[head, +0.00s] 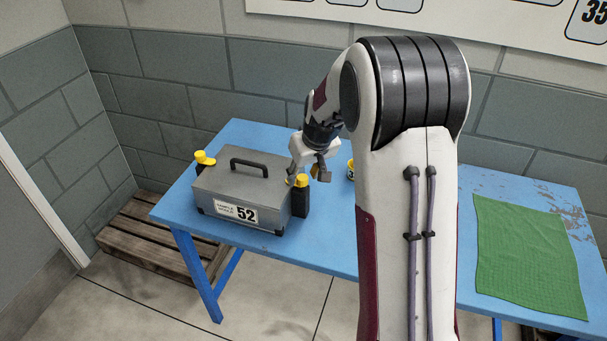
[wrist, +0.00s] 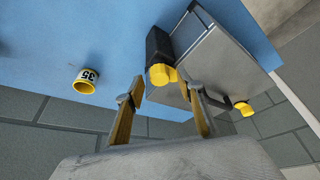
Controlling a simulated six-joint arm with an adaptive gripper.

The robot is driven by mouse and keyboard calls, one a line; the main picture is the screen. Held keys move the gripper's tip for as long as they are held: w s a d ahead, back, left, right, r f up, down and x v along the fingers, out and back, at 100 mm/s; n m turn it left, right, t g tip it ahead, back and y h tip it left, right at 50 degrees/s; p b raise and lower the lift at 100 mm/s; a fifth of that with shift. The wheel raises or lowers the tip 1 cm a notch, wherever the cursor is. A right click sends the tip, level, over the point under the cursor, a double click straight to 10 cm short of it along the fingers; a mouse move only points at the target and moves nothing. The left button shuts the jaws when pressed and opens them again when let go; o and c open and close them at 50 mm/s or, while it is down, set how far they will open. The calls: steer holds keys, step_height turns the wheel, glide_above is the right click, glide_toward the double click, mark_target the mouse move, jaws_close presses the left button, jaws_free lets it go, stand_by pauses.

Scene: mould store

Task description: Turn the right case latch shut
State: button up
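The grey case (head: 239,181) stands on the blue table with a black handle on its lid and a label reading 52. The right case latch (head: 302,198) is a black block with a yellow knob at the case's right end. In the wrist view the right latch's knob (wrist: 161,75) lies just beyond my fingertips, roughly between them. My gripper (wrist: 165,88) is open, with its two yellow-padded fingers apart and nothing clearly held. In the head view my gripper (head: 309,174) is just behind and right of that knob; contact cannot be told. The left latch (head: 203,159) has a yellow knob too.
A small yellow-and-white cup marked 35 (wrist: 87,80) is on the table, partly behind my arm in the head view. A green cloth (head: 527,255) lies at the table's right. A wooden pallet (head: 153,236) is on the floor at left. The wall is close behind the table.

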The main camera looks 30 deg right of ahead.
steer(key=v, duration=1.1)
steer(key=shift+r, duration=0.25)
steer(key=shift+s, duration=0.15)
stand_by(0.3)
steer(key=s+a+r, duration=0.1)
steer(key=s+a, duration=0.4)
steer(key=s, duration=0.5)
steer(key=s+a+r, duration=0.2)
steer(key=s+a, duration=0.3)
steer(key=s, duration=0.5)
steer(key=s+a+r+t, duration=0.1)
steer(key=s+a, duration=0.4)
steer(key=s, duration=0.4)
steer(key=shift+s+r, duration=0.25)
steer(key=shift+s, duration=0.15)
stand_by(0.3)
